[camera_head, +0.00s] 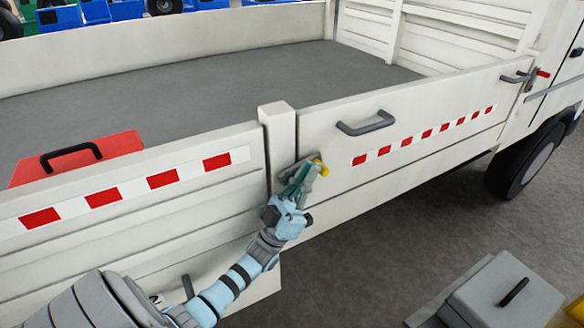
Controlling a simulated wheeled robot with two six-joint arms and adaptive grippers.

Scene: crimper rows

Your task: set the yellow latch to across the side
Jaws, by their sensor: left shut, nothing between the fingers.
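The yellow latch (320,166) is on the white truck's side panel, just right of the upright post (277,140). Only a small yellow part shows, beside my left gripper's fingertips. My left gripper (309,170) is shut, with nothing visible between its fingers. Its fingertips are at the latch, and I cannot tell whether they touch it. The gripper hides much of the latch and the panel behind it, so the latch's angle cannot be made out. My right gripper is not in view.
The side panel (420,105) has a dark handle (366,123) above red and white strips. A red box (80,158) stands in the grey truck bed (215,100). A wheel (527,162) is at the right. A grey box (505,292) is at lower right.

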